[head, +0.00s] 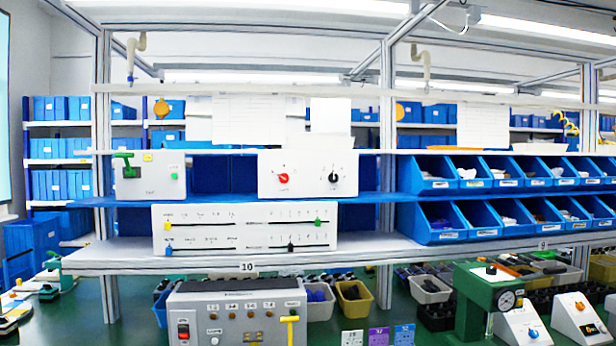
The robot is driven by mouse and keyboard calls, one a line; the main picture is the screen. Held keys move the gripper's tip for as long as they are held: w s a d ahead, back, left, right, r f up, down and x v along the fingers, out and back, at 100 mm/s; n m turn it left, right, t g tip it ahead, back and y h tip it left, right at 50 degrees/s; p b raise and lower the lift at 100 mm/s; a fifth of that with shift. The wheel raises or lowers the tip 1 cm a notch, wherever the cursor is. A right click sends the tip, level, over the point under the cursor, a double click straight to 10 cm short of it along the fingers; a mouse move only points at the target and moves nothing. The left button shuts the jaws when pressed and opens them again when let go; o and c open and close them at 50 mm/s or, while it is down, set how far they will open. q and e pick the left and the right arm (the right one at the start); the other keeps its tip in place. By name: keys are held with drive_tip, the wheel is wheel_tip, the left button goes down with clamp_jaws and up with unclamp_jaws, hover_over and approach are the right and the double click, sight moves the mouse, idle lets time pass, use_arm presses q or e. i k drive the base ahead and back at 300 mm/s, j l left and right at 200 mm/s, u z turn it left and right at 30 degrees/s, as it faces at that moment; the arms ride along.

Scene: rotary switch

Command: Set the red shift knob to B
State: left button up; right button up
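The red shift knob (283,178) is a small round rotary knob on the left half of a white panel box (308,188). The box stands on the blue middle shelf. Small marks surround the knob, but they are too small to read, so I cannot tell which letter it points to. A black rotary knob (334,177) sits on the right half of the same panel. Neither of my grippers shows in the head view, and nothing covers the red knob.
Below is a white slider panel (245,228); to the left, a box with a green handle (128,166). Blue bins (436,180) fill the right shelves. A grey control box (238,318) and a green press (486,303) stand lower in front.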

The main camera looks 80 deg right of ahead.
sight(284, 178)
drive_tip(key=z, duration=2.8)
